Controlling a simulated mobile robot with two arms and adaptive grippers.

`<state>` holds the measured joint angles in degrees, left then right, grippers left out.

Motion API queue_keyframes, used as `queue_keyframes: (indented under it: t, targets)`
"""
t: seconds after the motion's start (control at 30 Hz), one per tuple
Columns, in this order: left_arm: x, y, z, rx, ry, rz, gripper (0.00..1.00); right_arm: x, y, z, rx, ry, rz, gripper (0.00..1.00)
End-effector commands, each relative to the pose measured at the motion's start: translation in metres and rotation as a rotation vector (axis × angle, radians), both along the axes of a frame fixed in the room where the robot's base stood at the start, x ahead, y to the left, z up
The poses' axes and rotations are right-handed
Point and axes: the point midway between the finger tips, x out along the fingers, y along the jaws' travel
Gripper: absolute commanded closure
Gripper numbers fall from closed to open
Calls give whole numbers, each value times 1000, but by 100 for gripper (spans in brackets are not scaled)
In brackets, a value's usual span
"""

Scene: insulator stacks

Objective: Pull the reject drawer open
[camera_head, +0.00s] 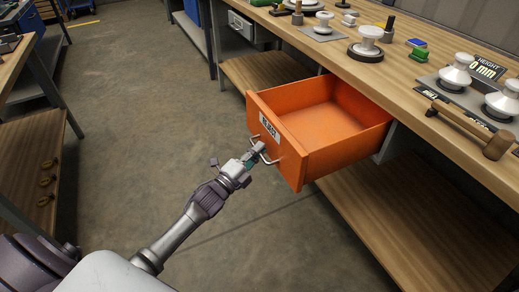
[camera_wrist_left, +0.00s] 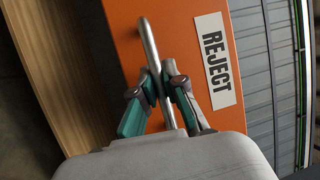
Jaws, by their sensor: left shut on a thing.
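The orange reject drawer (camera_head: 325,115) stands pulled out from under the workbench in the head view, its inside visible and empty. Its front carries a white REJECT label (camera_head: 269,127) and a metal bar handle (camera_head: 264,150). My left gripper (camera_head: 257,151) is at the handle, with its fingers on either side of the bar. In the left wrist view the teal-padded fingers (camera_wrist_left: 160,92) are closed around the handle bar (camera_wrist_left: 152,50), beside the REJECT label (camera_wrist_left: 216,60). My right gripper is in neither view.
The workbench top (camera_head: 400,85) holds white insulators (camera_head: 457,75), a wooden mallet (camera_head: 470,130) and small blocks. A lower shelf (camera_head: 410,215) lies beneath the drawer. Another table (camera_head: 30,60) stands at the left. The floor (camera_head: 150,100) between is open.

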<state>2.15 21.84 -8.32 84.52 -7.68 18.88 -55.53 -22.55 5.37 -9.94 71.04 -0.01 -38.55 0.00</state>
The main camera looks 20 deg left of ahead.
Motion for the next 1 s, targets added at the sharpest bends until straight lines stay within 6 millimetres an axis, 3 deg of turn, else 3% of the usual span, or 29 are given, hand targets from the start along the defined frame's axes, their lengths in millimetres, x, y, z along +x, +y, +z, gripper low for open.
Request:
queue_keyframes:
  t: [0.27, 0.3, 0.43, 0.77, 1.0]
  targets:
    - [0, 0, -1, 0, 1, 0, 100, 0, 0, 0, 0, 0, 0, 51]
    - [0, 0, -1, 0, 1, 0, 83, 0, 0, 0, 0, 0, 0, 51]
    - [0, 0, -1, 1, 1, 0, 63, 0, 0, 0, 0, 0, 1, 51]
    - [-2, 1, -1, 0, 1, 0, 63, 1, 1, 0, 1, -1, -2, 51]
    - [-37, 10, -9, 1, 5, 1, 63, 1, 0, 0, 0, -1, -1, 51]
